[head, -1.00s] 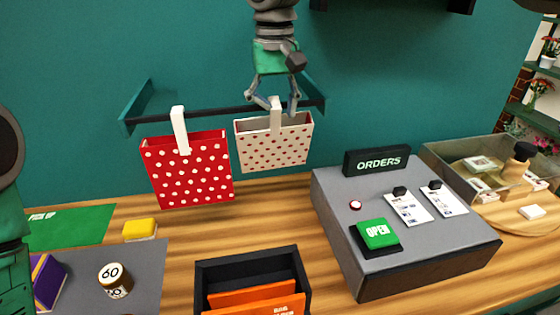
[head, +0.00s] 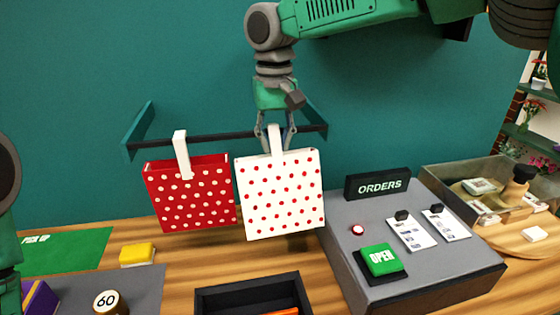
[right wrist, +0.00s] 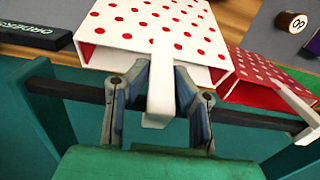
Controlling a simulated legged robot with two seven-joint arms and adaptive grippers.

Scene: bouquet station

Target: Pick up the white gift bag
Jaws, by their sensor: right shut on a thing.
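The white gift bag (head: 281,196) with red dots is in front of the dark rail (head: 222,137) on the teal wall. My right gripper (head: 276,146) is above it, shut on its white handle strap. In the right wrist view the fingers (right wrist: 155,75) close around the strap, and the white bag (right wrist: 160,30) lies beyond them. The red gift bag (head: 190,195) with white dots hangs from the rail just left of the white bag. In the head view my left arm shows at the left edge, but its gripper is not visible.
A grey counter box (head: 420,262) with an ORDERS sign (head: 377,184) and a green OPEN block (head: 381,258) stands right of the bag. A black tray (head: 235,296) is below. A yellow block (head: 137,254) and a round 60 timer (head: 106,301) are at left.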

